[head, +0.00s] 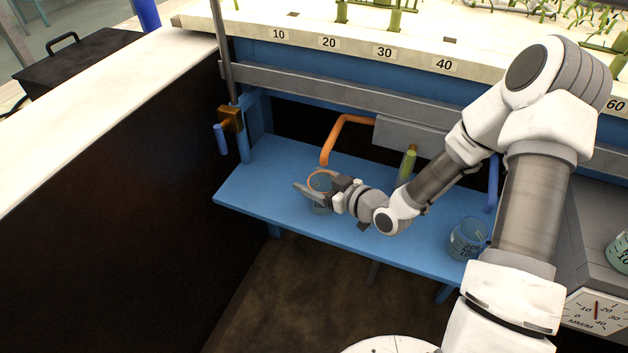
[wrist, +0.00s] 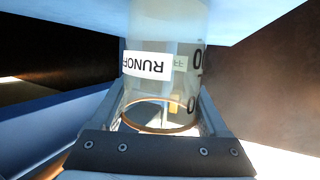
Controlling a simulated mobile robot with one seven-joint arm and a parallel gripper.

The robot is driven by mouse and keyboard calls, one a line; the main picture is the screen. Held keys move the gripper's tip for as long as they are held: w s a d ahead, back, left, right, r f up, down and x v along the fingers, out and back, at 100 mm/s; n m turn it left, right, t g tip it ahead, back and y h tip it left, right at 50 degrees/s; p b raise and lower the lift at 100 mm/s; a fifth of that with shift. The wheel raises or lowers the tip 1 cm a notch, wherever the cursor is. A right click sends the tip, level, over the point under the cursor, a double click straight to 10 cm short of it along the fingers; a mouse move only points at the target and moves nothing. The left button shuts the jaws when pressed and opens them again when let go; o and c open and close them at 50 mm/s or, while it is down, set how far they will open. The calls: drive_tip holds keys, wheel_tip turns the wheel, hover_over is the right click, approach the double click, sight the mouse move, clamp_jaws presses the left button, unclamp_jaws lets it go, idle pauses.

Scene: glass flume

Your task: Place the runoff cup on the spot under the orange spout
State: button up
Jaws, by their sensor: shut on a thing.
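The runoff cup (head: 320,205) is clear with an orange rim, upright on or just above the blue shelf (head: 265,195); I cannot tell if its base touches. In the wrist view the cup (wrist: 165,85) appears upside down, with a "RUNOFF" label. My gripper (head: 318,189) is shut on it, with one finger on each side near the rim, also in the wrist view (wrist: 160,112). The orange spout (head: 340,130) bends down just above the cup, its tip close to the rim. The spot under the spout is not visible.
A green spout (head: 407,165) and a blue spout (head: 492,183) are to the right. A blue-rimmed cup (head: 467,240) stands on the shelf's right part. Another cup (head: 620,252) is by a dial scale (head: 596,312) at the far right. The shelf's left end is clear, beside a blue-handled valve (head: 229,125).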

drive_tip(key=o, duration=1.2)
drive_tip(key=shift+f, duration=0.1)
drive_tip(key=shift+o, duration=0.2)
drive_tip(key=shift+r+p, duration=0.25)
drive_tip(key=shift+p, duration=0.05)
drive_tip(key=p+v, duration=0.2)
drive_tip(key=v, duration=1)
drive_tip(key=shift+w+d+f, duration=0.1)
drive_tip(key=shift+d, duration=0.05)
